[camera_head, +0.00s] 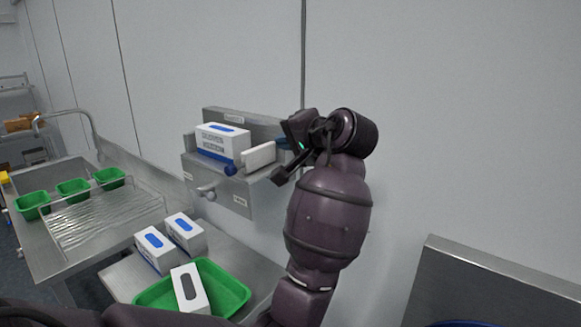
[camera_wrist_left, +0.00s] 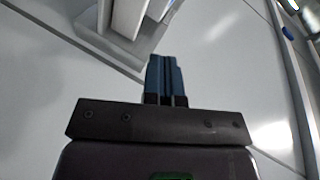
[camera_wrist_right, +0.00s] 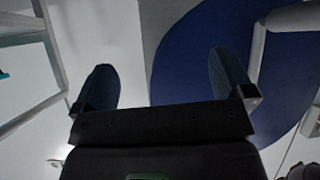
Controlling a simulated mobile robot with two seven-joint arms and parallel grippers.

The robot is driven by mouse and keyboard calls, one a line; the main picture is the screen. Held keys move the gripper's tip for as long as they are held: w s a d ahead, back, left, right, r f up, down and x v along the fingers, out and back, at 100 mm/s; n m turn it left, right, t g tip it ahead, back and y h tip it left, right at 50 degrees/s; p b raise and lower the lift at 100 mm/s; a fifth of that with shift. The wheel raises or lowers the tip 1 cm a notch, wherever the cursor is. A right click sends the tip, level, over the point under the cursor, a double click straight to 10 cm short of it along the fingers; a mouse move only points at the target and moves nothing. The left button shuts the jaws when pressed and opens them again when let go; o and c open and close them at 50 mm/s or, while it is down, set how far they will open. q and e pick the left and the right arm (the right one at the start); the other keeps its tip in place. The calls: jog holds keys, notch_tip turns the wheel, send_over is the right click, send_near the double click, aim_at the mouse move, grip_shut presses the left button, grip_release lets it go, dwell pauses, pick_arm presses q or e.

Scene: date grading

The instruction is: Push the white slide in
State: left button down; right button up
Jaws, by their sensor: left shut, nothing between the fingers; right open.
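The white slide (camera_head: 259,157) is a pale block at the right end of the grey wall-mounted metal fixture (camera_head: 236,197). My right gripper (camera_wrist_right: 166,80) is open and empty, visible only in the right wrist view.
A blue knob (camera_head: 231,170) and a grey knob (camera_head: 206,191) stick out from the fixture's front. Below stand white boxes (camera_head: 153,248) and a green tray (camera_head: 235,290) holding another box. A metal table (camera_head: 38,262) with green bins (camera_head: 73,189) is at left.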

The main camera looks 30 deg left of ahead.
pick_arm(q)
jog(key=s+d+f+g, duration=0.1)
jog(key=g, duration=0.1)
jog(key=m+g+h+p, duration=0.1)
jog(key=p, duration=0.1)
send_near(233, 168)
jog(key=x, duration=0.7)
jog(key=shift+w+a+f, duration=0.1)
jog(key=shift+a+f, duration=0.05)
jog(key=shift+f, duration=0.2)
pick_arm(e)
jog(key=shift+s+d+r, duration=0.35)
jog(key=shift+s+r, duration=0.05)
pick_arm(q)
jog(key=shift+a, duration=0.1)
jog(key=shift+a+r, duration=0.1)
jog(key=shift+a, duration=0.2)
jog(key=a, duration=0.5)
jog(key=shift+w+a, duration=0.35)
jog(key=shift+a, duration=0.05)
pick_arm(e)
jog(key=shift+w+a, duration=0.1)
jog(key=shift+a, duration=0.7)
